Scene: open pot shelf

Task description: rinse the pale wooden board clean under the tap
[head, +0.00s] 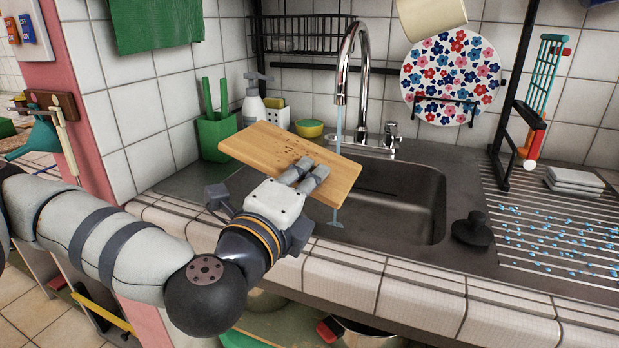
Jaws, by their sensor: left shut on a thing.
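The pale wooden board (260,147) is held tilted over the left part of the sink (400,200). Small dark specks show on its upper face near the middle. My left gripper (308,172) is shut on the board at its near side. The chrome tap (358,70) arches above, and a thin bluish stream of water (339,128) falls from its spout to the board's far right part. More water shows below the board's near edge, above the basin. My right gripper is not in the head view.
A green caddy (217,135), a soap bottle (253,105) and a yellow-green bowl (309,128) stand behind the board. A black plug (472,230) lies right of the basin. The ribbed drainboard (560,265) has water drops. A floral plate (450,78) leans on the wall rack.

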